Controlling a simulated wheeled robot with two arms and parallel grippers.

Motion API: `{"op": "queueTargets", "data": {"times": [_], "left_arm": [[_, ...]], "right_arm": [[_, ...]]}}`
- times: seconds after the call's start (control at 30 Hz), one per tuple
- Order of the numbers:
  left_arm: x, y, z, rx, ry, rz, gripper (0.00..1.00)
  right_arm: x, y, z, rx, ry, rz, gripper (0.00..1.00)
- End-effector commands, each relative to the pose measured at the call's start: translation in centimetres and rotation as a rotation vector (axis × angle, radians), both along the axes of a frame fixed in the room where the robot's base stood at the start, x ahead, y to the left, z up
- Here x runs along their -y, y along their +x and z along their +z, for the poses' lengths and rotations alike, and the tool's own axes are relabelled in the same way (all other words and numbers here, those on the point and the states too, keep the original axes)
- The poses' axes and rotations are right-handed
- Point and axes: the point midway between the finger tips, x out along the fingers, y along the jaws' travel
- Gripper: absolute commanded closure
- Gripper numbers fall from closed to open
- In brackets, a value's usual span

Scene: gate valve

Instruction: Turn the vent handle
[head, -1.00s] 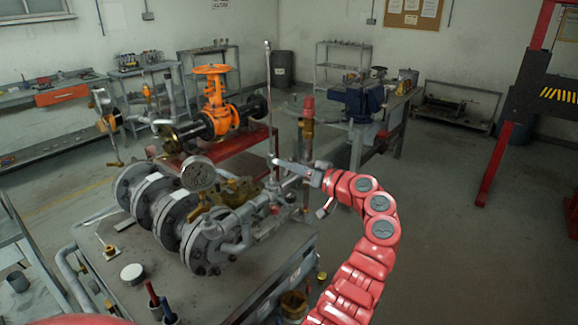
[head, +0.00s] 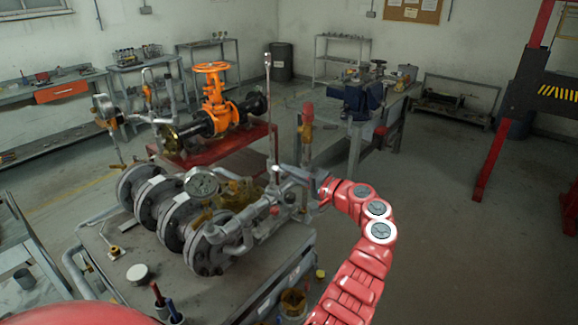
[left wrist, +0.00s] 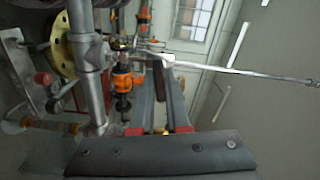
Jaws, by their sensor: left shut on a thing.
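The vent handle seems to be the long thin silver lever (head: 270,115), standing upright on the grey flanged valve assembly (head: 262,222). In the left wrist view the lever (left wrist: 250,73) reaches right from a hub beside a grey pipe. My left gripper (head: 312,186), on the red arm, is at the right end of the assembly near the lever's foot. In the left wrist view its two dark fingers (left wrist: 164,66) close on the lever near the hub. The exact contact is small and partly hidden. My right gripper is not in view.
A pressure gauge (head: 202,183) and a red-capped brass fitting (head: 307,118) stand close to the lever. An orange handwheel valve (head: 214,95) sits on a red stand behind. A workbench with a blue vise (head: 362,97) is beyond. Open floor lies to the right.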

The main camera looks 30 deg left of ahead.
Motion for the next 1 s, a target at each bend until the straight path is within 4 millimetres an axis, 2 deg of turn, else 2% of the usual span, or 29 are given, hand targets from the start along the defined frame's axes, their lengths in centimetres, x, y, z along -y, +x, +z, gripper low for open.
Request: {"op": "queueTargets", "data": {"times": [0.1,0.4,0.97,1.0], "left_arm": [[0.0,0.0,0.1,-0.08,0.005,-0.001,1.0],[0.1,0.1,-0.1,-0.199,0.015,-0.003,1.0],[0.1,0.1,-0.2,-0.23,0.018,-0.003,1.0],[0.1,0.1,-0.2,-0.23,0.018,-0.003,0.83]], "right_arm": [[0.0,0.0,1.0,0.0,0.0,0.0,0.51],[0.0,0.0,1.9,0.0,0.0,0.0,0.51],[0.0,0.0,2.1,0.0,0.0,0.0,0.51],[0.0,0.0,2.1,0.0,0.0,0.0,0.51]]}}
